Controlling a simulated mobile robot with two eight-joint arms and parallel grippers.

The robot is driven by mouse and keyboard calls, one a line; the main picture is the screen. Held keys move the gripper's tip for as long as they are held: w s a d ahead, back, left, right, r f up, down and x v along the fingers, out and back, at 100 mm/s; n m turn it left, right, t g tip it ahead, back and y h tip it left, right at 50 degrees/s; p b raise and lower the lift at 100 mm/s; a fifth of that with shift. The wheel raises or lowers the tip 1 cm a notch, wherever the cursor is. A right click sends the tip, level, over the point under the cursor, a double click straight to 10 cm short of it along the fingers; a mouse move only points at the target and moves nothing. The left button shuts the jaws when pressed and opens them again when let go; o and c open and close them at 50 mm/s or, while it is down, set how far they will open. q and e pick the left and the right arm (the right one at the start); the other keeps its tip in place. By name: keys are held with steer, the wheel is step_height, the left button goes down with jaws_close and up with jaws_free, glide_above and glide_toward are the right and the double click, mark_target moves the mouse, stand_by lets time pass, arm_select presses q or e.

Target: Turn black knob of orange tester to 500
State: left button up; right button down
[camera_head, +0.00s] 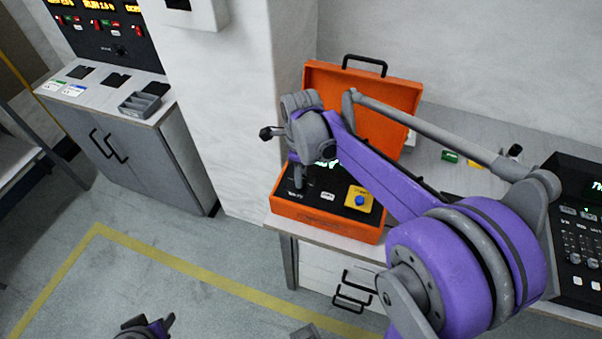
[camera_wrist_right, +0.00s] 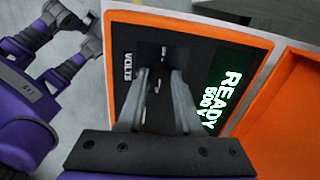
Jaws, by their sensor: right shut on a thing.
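The orange tester (camera_head: 320,219) is an open case on the bench with its lid raised at the back. Its black panel carries a yellow block with a blue button (camera_head: 361,200). My right gripper (camera_head: 298,183) reaches down to the panel's left part. Its fingers (camera_wrist_right: 160,78) are shut on the black knob (camera_wrist_right: 160,54), which they partly hide; its pointer is not readable. My left gripper (camera_head: 146,328) is at the bottom edge, away from the tester; its jaw opening is unclear.
A wall pillar (camera_head: 225,100) stands left of the tester. A black control panel (camera_head: 575,235) and small green and yellow items (camera_head: 450,156) are on the bench at right. A grey cabinet (camera_head: 150,160) stands at left. The floor between is clear.

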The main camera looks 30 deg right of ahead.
steer(key=shift+m, duration=0.4)
steer(key=c, duration=0.6)
jaws_free()
step_height(320, 180, up, 11)
steer(key=shift+f+p, duration=0.1)
steer(key=shift+p, duration=0.35)
steer(key=s+a+f+n+t+p, duration=0.1)
steer(key=s+a+f+n, duration=0.1)
steer(key=s+n, duration=0.3)
steer(key=s+a+f+n+t+p, duration=0.1)
steer(key=s+n, duration=0.4)
steer(key=n, duration=0.8)
steer(key=s+a+f+n+t+p, duration=0.1)
steer(key=s+a+f+n+t, duration=0.2)
steer(key=n, duration=0.7)
steer(key=shift+s+a+f, duration=0.4)
steer(key=shift+s+f, duration=0.1)
steer(key=shift+s, duration=0.2)
steer(key=shift+s+a+f, duration=0.4)
steer(key=shift+s+f, duration=0.1)
steer(key=shift+s, duration=0.2)
